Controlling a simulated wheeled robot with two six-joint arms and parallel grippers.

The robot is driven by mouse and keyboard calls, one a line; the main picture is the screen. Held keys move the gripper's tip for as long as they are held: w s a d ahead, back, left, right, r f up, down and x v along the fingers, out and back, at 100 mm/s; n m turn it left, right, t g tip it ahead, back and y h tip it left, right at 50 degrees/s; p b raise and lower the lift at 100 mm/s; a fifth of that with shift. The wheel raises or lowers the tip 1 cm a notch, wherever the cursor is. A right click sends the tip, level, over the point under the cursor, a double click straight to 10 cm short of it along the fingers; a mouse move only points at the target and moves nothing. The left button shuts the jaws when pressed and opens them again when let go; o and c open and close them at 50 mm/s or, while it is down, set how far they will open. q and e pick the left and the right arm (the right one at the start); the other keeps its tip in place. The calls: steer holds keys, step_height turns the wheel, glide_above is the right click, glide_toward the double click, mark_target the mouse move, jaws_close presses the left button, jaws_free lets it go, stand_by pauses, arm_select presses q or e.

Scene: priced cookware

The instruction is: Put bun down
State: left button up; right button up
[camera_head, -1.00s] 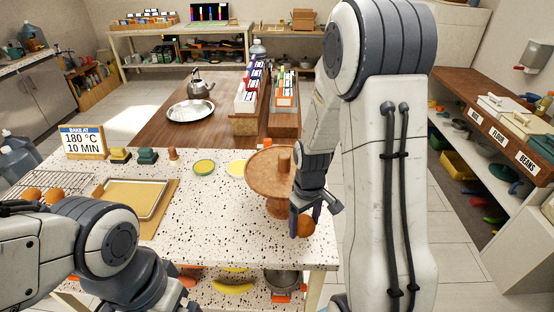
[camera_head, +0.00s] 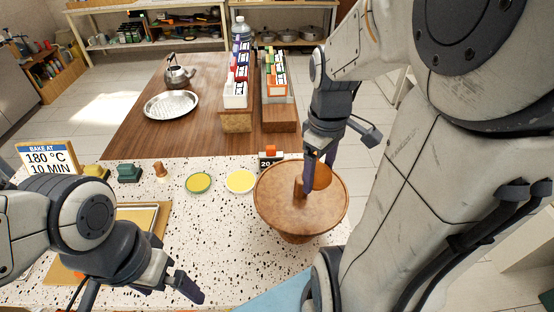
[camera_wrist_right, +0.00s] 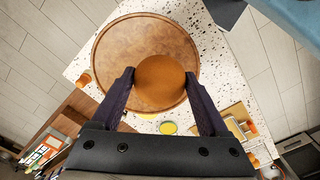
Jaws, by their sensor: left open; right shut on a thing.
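The round brown bun (camera_head: 323,177) is between the fingers of my right gripper (camera_head: 318,178), above the top of the round wooden stand (camera_head: 276,213). In the right wrist view the bun (camera_wrist_right: 160,83) sits between both fingertips, with the stand's disc (camera_wrist_right: 120,48) behind it. Whether the bun touches the stand is unclear. My left gripper (camera_head: 172,284) is open and empty, low over the counter at the front left.
A tray (camera_head: 146,218) lies beside the left arm. Green and yellow discs (camera_head: 240,181) lie left of the stand. The sign (camera_head: 46,158) reads 180 °C, 10 MIN. The speckled counter's middle is clear.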

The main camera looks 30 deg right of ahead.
mark_target(292, 179)
steer(key=w+f+p, duration=0.1)
steer(key=w+f, duration=0.1)
steer(key=w, duration=0.1)
steer(key=w+f+p, duration=0.1)
steer(key=w+f, duration=0.1)
steer(key=w, duration=0.2)
steer(key=w+d+f+p, duration=0.1)
steer(key=w+f, duration=0.1)
steer(key=w, duration=0.2)
steer(key=shift+f, duration=0.15)
steer(key=shift+c, duration=1.4)
steer(key=shift+w+f, duration=0.2)
jaws_close()
step_height(292, 179, down, 4)
steer(key=shift+p, duration=0.7)
steer(key=shift+f, duration=0.1)
steer(key=shift+w, duration=0.1)
steer(key=shift+f+b, duration=0.35)
steer(key=shift+f, duration=0.1)
